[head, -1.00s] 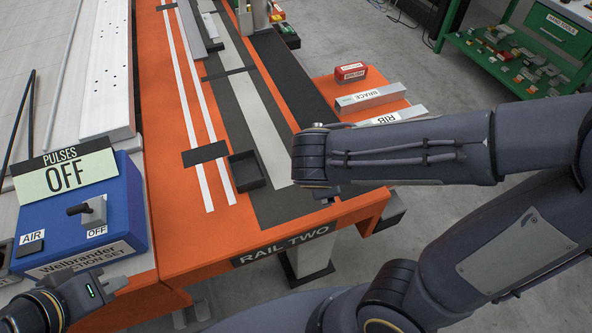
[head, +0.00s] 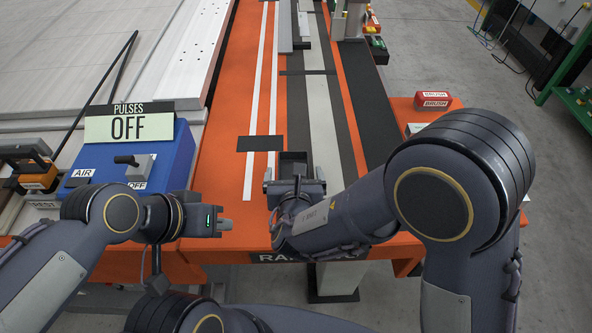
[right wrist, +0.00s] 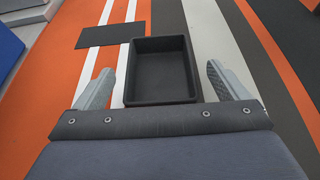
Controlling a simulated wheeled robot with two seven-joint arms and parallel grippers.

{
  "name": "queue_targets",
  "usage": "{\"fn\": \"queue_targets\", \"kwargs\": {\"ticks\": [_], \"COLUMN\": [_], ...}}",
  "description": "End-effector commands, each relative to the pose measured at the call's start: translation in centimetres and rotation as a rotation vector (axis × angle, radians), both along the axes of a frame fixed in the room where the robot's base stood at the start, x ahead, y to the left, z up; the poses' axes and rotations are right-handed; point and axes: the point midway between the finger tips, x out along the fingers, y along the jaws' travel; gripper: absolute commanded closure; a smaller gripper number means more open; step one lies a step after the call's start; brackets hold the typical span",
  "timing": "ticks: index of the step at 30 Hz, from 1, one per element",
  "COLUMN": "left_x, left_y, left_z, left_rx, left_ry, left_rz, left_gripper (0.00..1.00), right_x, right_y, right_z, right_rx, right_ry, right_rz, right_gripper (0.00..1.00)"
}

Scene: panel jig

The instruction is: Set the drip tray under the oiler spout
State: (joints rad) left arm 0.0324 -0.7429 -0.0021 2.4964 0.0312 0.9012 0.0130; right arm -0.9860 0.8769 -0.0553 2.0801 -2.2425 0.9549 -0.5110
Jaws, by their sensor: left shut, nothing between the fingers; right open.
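The drip tray (head: 293,157) is a small black open box, empty, lying on the orange bench top by the dark and pale strips. It shows whole in the right wrist view (right wrist: 160,62). My right gripper (head: 296,187) is open at its near side. In the wrist view the right fingers (right wrist: 160,76) stand apart, one on each side of the tray's near part, with visible gaps. My left gripper (head: 229,225) is shut and empty over the bench's front left. I cannot make out an oiler spout; an upright post (head: 353,18) stands at the far end.
A flat black pad (head: 260,143) lies left of the tray across white lines. A red block (head: 433,102) sits on a side shelf at right. The strips beyond the tray are mostly clear.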

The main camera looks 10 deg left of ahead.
Motion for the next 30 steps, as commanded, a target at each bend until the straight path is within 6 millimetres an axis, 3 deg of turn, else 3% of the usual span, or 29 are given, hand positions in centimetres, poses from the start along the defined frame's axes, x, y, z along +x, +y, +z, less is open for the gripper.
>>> {"fn": "queue_targets", "kwargs": {"ticks": [6, 15, 27, 30], "left_x": [0.0, 0.0, 0.0, 0.0], "left_y": [0.0, 0.0, 0.0, 0.0], "left_z": [0.5, 0.5, 0.5, 0.5], "left_rx": [0.0, 0.0, 0.0, 0.0], "left_ry": [0.0, 0.0, 0.0, 0.0], "left_rz": [0.0, 0.0, 0.0, 0.0], "left_gripper": [1.0, 1.0, 1.0, 1.0], "right_x": [2.8, 3.2, 3.1, 3.1], "right_y": [0.8, 0.9, 0.9, 0.9], "right_z": [-0.8, -1.0, -0.9, -0.9], "right_rx": [0.0, 0.001, 0.001, 0.001], "right_ry": [0.001, 0.001, 0.0, 0.0], "right_rz": [-0.002, -0.002, -0.002, -0.002], "right_gripper": [0.06, 0.08, 0.59, 0.59]}}
